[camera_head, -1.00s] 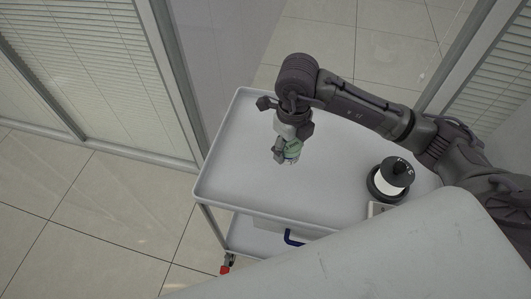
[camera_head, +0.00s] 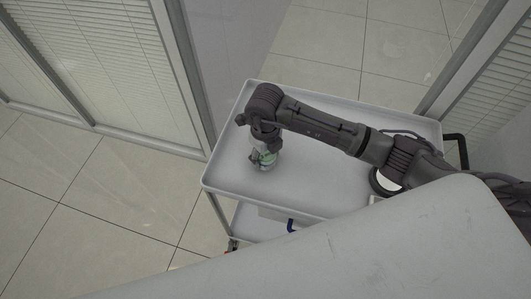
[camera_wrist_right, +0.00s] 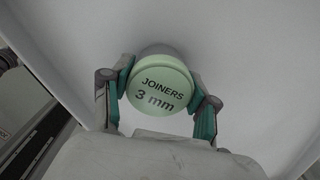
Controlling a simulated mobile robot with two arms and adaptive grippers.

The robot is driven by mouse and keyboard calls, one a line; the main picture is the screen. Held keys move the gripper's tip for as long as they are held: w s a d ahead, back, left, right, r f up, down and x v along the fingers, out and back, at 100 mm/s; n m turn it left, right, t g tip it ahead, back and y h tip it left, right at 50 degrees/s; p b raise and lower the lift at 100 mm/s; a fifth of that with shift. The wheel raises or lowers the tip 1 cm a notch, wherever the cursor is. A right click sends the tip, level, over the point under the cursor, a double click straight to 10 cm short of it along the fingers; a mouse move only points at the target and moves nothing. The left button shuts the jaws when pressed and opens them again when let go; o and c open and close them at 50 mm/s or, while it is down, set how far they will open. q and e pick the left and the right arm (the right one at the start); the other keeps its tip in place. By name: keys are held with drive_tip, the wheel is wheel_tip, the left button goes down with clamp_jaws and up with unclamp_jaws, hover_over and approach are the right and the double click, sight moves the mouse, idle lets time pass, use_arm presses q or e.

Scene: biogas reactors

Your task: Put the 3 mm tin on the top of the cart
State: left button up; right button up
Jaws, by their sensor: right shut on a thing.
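In the head view the right gripper (camera_head: 264,158) is low over the left part of the cart's top tray (camera_head: 316,178). The tin is mostly hidden by the gripper there. I cannot tell whether its base touches the tray. My left gripper is not in view.
The tray has a raised rim. Glass partitions with blinds (camera_head: 95,60) stand behind and left. A pale surface (camera_head: 340,255) fills the bottom foreground. The tray's middle is clear.

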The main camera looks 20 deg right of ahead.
drive_tip(key=shift+f, duration=0.1)
drive_tip(key=o, duration=0.7)
drive_tip(key=shift+f, duration=0.1)
drive_tip(key=o, duration=0.4)
drive_tip(key=shift+o, duration=0.2)
drive_tip(key=shift+r, duration=0.25)
wheel_tip(320, 180, up, 12)
drive_tip(key=b, duration=0.2)
